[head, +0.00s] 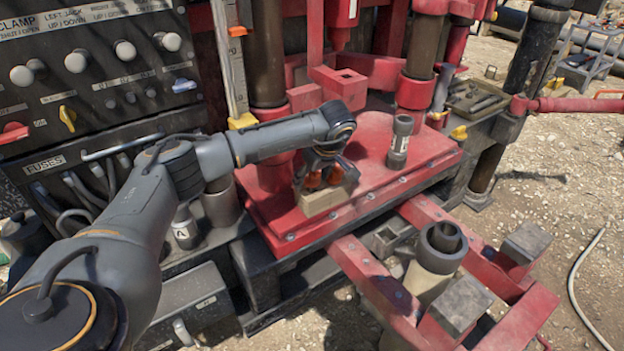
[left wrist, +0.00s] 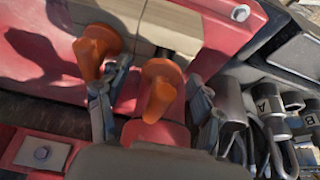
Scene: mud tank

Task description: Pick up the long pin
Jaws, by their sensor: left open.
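Two orange pin handles stand by a beige block on the red platform. In the head view, one handle (head: 312,181) is at the left and the other (head: 336,175) at the right, both partly hidden by my left gripper (head: 324,168). In the left wrist view, my left gripper (left wrist: 157,80) is open, with one orange handle (left wrist: 160,90) between its fingers. The other orange handle (left wrist: 97,47) is beside the left finger. The pin shafts are hidden, so I cannot tell which pin is the long one. My right gripper is not in view.
The beige block (head: 320,202) sits on the red platform (head: 290,228). A grey cylinder (head: 399,142) stands to its right. A control panel (head: 100,65) with knobs is at the left. Red columns and a red beam rise behind.

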